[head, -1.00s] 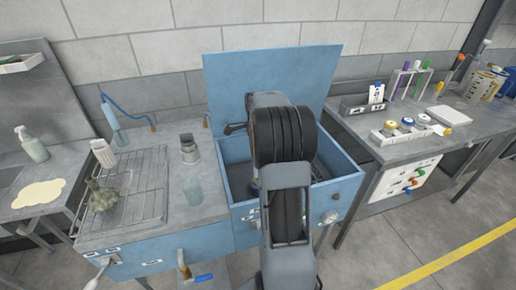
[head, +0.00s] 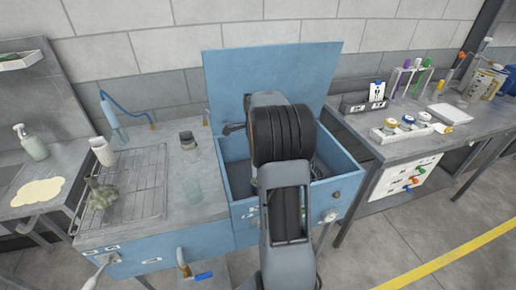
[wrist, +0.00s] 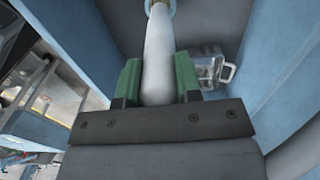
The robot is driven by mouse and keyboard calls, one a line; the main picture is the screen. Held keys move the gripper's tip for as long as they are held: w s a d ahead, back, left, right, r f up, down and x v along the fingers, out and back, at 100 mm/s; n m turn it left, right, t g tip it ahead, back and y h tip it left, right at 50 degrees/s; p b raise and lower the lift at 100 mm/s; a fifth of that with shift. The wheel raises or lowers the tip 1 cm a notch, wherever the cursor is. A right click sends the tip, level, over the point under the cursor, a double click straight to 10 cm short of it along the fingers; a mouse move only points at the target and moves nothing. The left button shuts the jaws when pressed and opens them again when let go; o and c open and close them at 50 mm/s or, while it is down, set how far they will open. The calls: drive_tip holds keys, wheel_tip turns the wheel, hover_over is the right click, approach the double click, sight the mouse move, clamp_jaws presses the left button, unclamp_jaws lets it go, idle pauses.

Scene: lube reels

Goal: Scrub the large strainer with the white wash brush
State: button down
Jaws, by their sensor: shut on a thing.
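My gripper (wrist: 157,82) has two green fingers closed on a smooth white handle, which I take to be the white wash brush (wrist: 158,50). The far end of the handle has a pale blue ring and a brass-coloured part at the picture's top edge. No bristles show. Right of the fingers, a shiny metal piece with a loop handle (wrist: 212,70) lies in the basin, apart from the brush; I cannot tell whether it is the large strainer. In the head view my arm reaches into the blue basin and hides the gripper and brush.
The blue basin (head: 347,190) has walls all round and a raised blue lid (head: 270,75) behind. Left of it, a wire rack (head: 150,175) carries a greenish lumpy object (head: 101,192). A cluttered bench (head: 375,148) is at right.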

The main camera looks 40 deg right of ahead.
drive_tip(key=shift+w+a+r, duration=0.1)
drive_tip(key=shift+w+a, duration=0.15)
drive_tip(key=shift+a, duration=0.25)
drive_tip(key=shift+d, duration=0.1)
drive_tip(key=d, duration=0.1)
drive_tip(key=s+d, duration=0.1)
drive_tip(key=d, duration=0.1)
drive_tip(key=shift+s+p, duration=0.2)
drive_tip(key=shift+p, duration=0.15)
drive_tip(key=shift+a, duration=0.1)
drive_tip(key=a, duration=0.1)
drive_tip(key=w+a, duration=0.1)
drive_tip(key=a, duration=0.1)
drive_tip(key=shift+w, duration=0.15)
